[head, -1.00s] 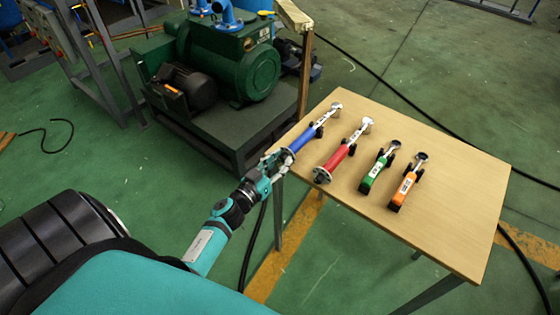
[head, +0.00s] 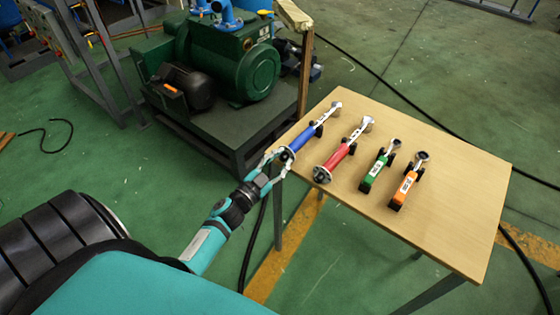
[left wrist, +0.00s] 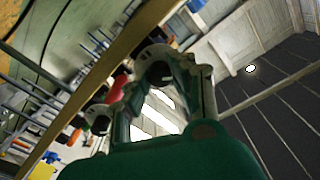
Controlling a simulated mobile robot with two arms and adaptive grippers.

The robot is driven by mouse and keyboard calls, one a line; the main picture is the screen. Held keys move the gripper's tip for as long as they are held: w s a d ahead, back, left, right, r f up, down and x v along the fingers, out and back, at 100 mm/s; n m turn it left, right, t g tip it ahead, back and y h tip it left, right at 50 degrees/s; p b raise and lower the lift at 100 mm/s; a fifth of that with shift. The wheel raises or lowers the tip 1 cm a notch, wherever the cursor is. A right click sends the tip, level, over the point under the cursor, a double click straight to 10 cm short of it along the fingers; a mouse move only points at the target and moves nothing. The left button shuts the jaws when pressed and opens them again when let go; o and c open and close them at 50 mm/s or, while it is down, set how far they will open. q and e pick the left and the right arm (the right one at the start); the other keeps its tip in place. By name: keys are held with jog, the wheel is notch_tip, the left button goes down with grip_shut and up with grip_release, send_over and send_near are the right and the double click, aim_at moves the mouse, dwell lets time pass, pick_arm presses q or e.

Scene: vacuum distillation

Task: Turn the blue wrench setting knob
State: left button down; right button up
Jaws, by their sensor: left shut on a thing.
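The blue wrench (head: 305,138) lies near the left edge of the wooden table (head: 440,240), its metal head pointing away. Its dark setting knob (head: 287,154) is at the near end of the handle. My left gripper (head: 281,158) reaches in from the left at table height and is shut on this knob. In the left wrist view, the dark round knob (left wrist: 154,55) sits between the fingertips (left wrist: 158,76), which partly hide it. My right gripper is in neither view.
A red wrench (head: 338,157) lies close to the right of the blue one. A green wrench (head: 375,170) and an orange wrench (head: 405,187) lie further right. A green pump (head: 245,70) stands on a base behind the table's left side. The table's right part is clear.

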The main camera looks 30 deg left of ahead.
pick_arm(q)
jog(key=shift+m, duration=0.8)
jog(key=c, duration=1.1)
grip_release()
jog(key=shift+s, duration=0.1)
jog(key=s, duration=1.1)
jog(key=shift+s+a+f, duration=0.15)
jog(key=shift+s+a, duration=0.2)
jog(key=shift+s, duration=0.05)
